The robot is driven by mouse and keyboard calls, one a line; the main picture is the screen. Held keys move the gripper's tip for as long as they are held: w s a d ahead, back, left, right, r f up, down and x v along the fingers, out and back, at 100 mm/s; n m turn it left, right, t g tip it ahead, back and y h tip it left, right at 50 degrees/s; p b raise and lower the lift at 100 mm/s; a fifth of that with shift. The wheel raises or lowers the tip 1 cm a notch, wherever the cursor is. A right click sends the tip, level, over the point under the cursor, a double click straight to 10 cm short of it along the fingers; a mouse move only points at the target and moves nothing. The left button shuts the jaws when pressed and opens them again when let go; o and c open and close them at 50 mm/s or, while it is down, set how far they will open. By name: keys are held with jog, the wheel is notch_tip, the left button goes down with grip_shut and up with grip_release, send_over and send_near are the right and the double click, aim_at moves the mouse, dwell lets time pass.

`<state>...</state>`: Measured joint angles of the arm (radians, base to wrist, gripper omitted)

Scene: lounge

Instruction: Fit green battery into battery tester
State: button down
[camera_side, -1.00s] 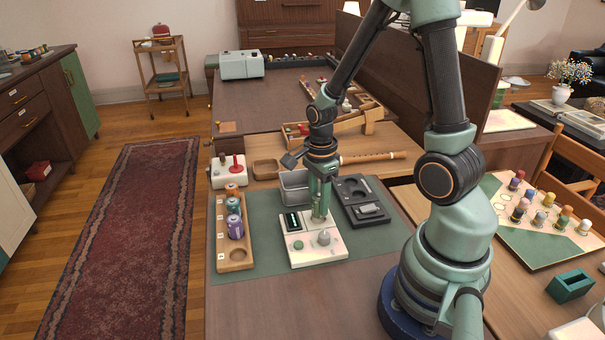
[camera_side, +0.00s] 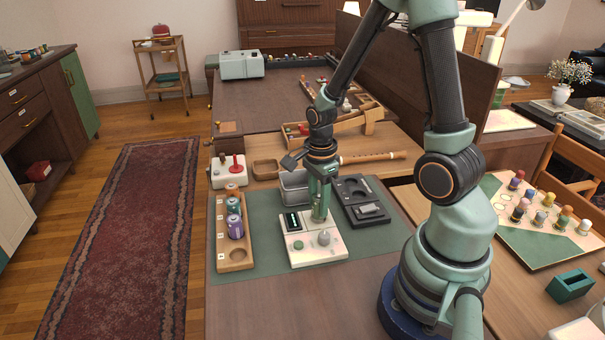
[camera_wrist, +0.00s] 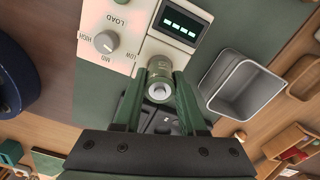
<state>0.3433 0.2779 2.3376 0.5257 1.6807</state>
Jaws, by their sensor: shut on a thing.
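The white battery tester (camera_side: 312,253) lies on the green mat, with a dark display and a grey knob. In the wrist view the tester (camera_wrist: 115,40) shows a lit green display (camera_wrist: 180,23) and the LOAD knob (camera_wrist: 105,42). My gripper (camera_side: 319,217) points down over the tester's far part. In the wrist view my gripper (camera_wrist: 160,92) is shut on the green battery (camera_wrist: 159,76), whose silver-ringed end faces the camera. The battery is roughly upright at the tester. Its lower end is hidden, so I cannot tell whether it sits in the socket.
A dark tray (camera_side: 353,212) lies close on the right. The mat (camera_side: 268,255) is bare between rack and tester.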

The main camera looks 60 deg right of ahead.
jog(key=shift+f, duration=0.8)
jog(key=shift+c, duration=2)
grip_release()
jog(key=shift+r, duration=3.7)
